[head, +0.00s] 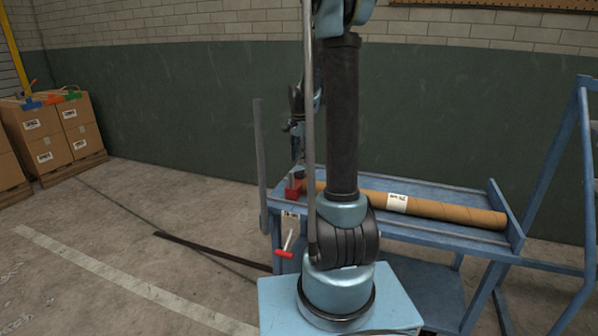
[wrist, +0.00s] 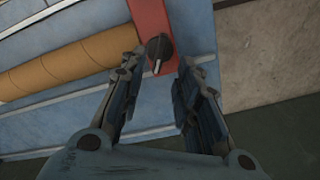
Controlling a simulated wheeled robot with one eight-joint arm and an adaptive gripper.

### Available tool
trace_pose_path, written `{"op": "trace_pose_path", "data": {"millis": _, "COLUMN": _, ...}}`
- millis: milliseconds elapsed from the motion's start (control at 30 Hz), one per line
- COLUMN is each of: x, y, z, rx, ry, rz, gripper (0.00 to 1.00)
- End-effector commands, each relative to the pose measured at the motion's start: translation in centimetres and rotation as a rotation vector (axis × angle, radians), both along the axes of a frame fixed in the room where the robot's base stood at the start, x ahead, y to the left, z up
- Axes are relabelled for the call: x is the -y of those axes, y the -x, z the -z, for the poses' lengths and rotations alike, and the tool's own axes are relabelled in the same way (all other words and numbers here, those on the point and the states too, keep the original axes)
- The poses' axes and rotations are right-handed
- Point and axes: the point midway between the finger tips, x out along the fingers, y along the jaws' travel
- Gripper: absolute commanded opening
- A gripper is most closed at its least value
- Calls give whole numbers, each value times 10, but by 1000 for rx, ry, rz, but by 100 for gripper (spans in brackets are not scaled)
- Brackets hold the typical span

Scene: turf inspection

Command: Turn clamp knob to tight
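The clamp knob (wrist: 159,48) is a dark round knob with a pale pointer line. It sits on a red clamp body (wrist: 152,18) in the wrist view. The red clamp also shows small in the head view (head: 294,188), at the left end of the blue bench, partly hidden by my arm. My gripper (wrist: 156,66) is open, with its two fingers on either side of the knob in the picture. I cannot tell whether either finger touches it. In the head view my gripper (head: 297,128) is above the clamp, partly hidden behind a grey pole.
A brown cardboard tube (head: 440,209) lies along the blue bench (head: 385,230), its end near the clamp. A red-handled lever (head: 285,253) hangs at the bench's left end. Stacked boxes (head: 48,128) stand far left. The floor at left is mostly clear.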

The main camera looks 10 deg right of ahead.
Motion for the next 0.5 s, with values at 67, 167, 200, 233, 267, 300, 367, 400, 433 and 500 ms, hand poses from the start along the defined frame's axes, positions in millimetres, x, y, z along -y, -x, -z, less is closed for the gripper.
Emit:
{"op": "trace_pose_path", "data": {"millis": 67, "x": 0, "y": 0, "z": 14, "rx": 0, "ry": 0, "rz": 0, "gripper": 30}}
{"op": "trace_pose_path", "data": {"millis": 167, "x": 0, "y": 0, "z": 29, "rx": 0, "ry": 0, "rz": 0, "gripper": 30}}
{"op": "trace_pose_path", "data": {"millis": 200, "x": 0, "y": 0, "z": 35, "rx": 0, "ry": 0, "rz": 0, "gripper": 30}}
{"op": "trace_pose_path", "data": {"millis": 233, "x": 0, "y": 0, "z": 39, "rx": 0, "ry": 0, "rz": 0, "gripper": 30}}
{"op": "trace_pose_path", "data": {"millis": 267, "x": 0, "y": -1, "z": 42, "rx": 0, "ry": 0, "rz": 0, "gripper": 30}}
{"op": "trace_pose_path", "data": {"millis": 300, "x": 0, "y": 0, "z": 47, "rx": 0, "ry": 0, "rz": 0, "gripper": 30}}
{"op": "trace_pose_path", "data": {"millis": 367, "x": 0, "y": 0, "z": 52, "rx": 0, "ry": 0, "rz": 0, "gripper": 30}}
{"op": "trace_pose_path", "data": {"millis": 400, "x": 0, "y": 0, "z": 55, "rx": 0, "ry": 0, "rz": 0, "gripper": 30}}
{"op": "trace_pose_path", "data": {"millis": 433, "x": 0, "y": 0, "z": 57, "rx": 0, "ry": 0, "rz": 0, "gripper": 30}}
{"op": "trace_pose_path", "data": {"millis": 500, "x": 0, "y": 0, "z": 60, "rx": 0, "ry": 0, "rz": 0, "gripper": 30}}
